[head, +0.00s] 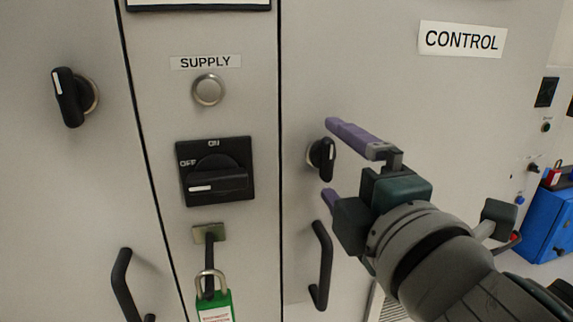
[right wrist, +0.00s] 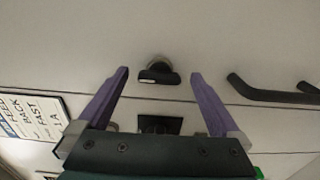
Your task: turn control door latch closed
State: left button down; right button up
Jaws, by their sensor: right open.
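The control door latch (head: 326,160) is a black knob with a white mark on a round metal base, on the pale grey door labelled CONTROL (head: 463,39). Its grip stands close to upright in the head view. My right gripper (head: 329,157) is open, with one purple finger above the latch and one below it. In the right wrist view, the latch (right wrist: 158,75) sits between the fingertips of the right gripper (right wrist: 159,73), with a gap on each side. The fingers do not appear to touch it. My left gripper is out of view.
A black door handle (head: 320,266) is below the latch. Left of the door seam are the SUPPLY switch (head: 216,172), a green padlock (head: 215,306) on a hasp, another latch (head: 70,97) and handle (head: 122,285). A blue box (head: 546,222) is at far right.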

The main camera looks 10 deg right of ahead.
jog(key=s+b, duration=0.2)
jog(key=s, duration=0.8)
jog(key=shift+d+b, duration=0.2)
jog(key=shift+b, duration=0.1)
